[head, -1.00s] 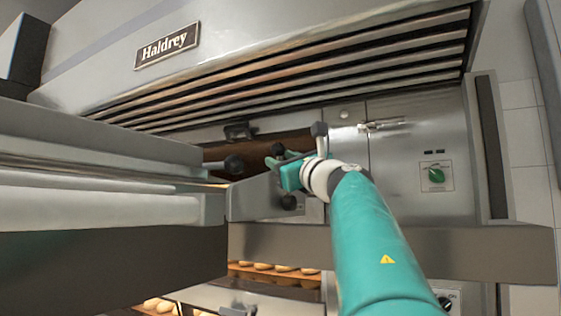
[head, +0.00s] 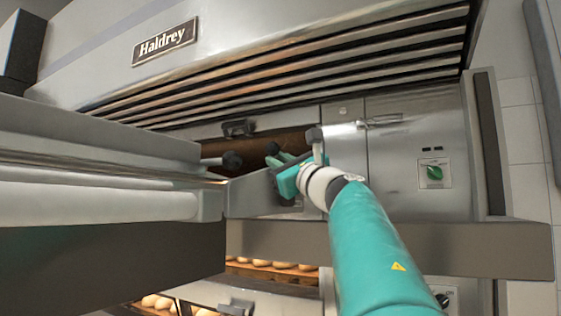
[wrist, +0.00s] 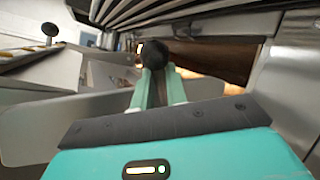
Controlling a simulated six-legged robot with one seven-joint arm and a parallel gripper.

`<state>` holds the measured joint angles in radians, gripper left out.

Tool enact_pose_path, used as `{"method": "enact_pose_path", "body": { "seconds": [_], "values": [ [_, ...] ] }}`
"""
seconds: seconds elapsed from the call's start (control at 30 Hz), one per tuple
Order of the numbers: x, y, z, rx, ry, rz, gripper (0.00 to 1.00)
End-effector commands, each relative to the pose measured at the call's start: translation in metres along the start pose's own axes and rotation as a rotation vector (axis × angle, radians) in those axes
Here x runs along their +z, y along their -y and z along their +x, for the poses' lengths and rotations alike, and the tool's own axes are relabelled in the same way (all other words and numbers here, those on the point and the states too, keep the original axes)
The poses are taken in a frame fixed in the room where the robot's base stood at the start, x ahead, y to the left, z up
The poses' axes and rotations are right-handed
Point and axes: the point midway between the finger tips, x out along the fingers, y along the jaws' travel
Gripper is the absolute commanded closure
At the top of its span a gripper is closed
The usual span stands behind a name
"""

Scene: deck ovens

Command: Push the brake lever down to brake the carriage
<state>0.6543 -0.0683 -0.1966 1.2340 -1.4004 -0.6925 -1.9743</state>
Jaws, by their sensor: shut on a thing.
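The brake lever's round black knob (wrist: 155,53) sits at my fingertips in the wrist view.
Another black knob on a rod (head: 232,160) stands left of my gripper. A slatted hood (head: 290,75) hangs above. Loaves (head: 262,263) show below.

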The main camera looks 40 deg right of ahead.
Motion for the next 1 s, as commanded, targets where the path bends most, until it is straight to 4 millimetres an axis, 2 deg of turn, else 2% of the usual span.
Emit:
{"method": "enact_pose_path", "body": {
  "seconds": [0.03, 0.13, 0.17, 0.27, 0.3, 0.67, 0.83, 1.0],
  "values": [
    [0.007, -0.001, -0.001, 0.002, 0.011, -0.001, 1.0],
    [0.008, -0.001, -0.001, 0.002, 0.012, -0.001, 1.0],
    [0.008, -0.001, -0.001, 0.002, 0.012, -0.001, 0.84],
    [0.008, -0.001, -0.001, 0.002, 0.012, -0.001, 0.64],
    [0.008, -0.001, -0.001, 0.001, 0.011, -0.001, 0.61],
    [0.004, 0.0, -0.005, 0.0, 0.004, 0.0, 0.61],
    [0.003, 0.001, -0.029, -0.001, 0.003, 0.001, 0.61],
    [0.003, 0.001, -0.067, -0.002, 0.004, 0.0, 0.61]
  ]
}}
